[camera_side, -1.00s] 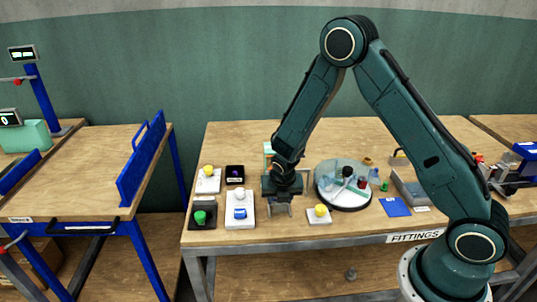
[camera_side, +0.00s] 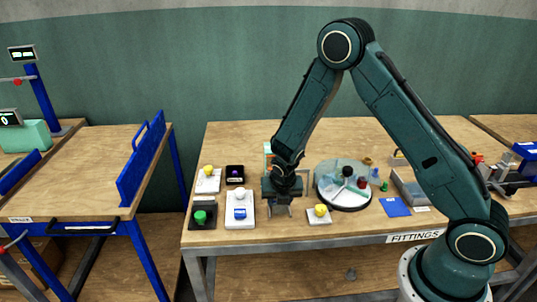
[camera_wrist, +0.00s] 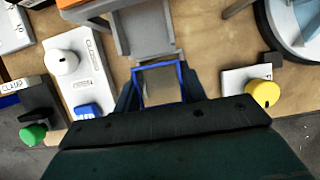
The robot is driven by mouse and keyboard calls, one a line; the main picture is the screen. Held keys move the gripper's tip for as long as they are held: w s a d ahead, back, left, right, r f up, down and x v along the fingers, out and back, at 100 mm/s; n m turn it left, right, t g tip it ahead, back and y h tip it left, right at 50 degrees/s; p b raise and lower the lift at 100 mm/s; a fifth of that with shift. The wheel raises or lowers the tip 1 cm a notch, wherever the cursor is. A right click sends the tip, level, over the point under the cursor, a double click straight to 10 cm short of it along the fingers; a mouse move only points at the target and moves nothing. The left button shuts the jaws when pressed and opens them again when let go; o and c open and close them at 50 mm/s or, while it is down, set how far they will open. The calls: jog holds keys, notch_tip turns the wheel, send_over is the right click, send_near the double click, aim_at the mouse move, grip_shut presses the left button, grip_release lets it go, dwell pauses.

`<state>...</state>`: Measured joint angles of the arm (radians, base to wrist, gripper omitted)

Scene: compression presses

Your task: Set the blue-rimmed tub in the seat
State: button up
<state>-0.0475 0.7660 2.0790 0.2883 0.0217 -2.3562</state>
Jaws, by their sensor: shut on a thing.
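The blue-rimmed tub (camera_wrist: 161,84) is a small square tub, seen from above in the wrist view. My gripper (camera_side: 282,210) is shut on it, with one dark finger at each side. In the side view the tub is too small and too hidden by the gripper to make out. A grey open-topped holder (camera_wrist: 145,32), which looks like the seat, lies just beyond the tub in the wrist view. The tub's far edge is close to the holder's near end; I cannot tell whether they touch. In the side view my gripper hides most of the holder.
A white plate with a white knob and blue block (camera_side: 240,222) lies left of my gripper. A yellow-knobbed pad (camera_side: 320,214) and a round glass-like turntable (camera_side: 343,196) lie right. A green-knobbed black box (camera_side: 201,217) stands far left. The bench's front edge is near.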

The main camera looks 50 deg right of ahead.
jog(key=shift+f, duration=0.4)
jog(key=o, duration=1)
jog(key=shift+r, duration=0.15)
jog(key=v, duration=1.3)
jog(key=shift+s+a+r, duration=0.15)
jog(key=shift+r, duration=0.05)
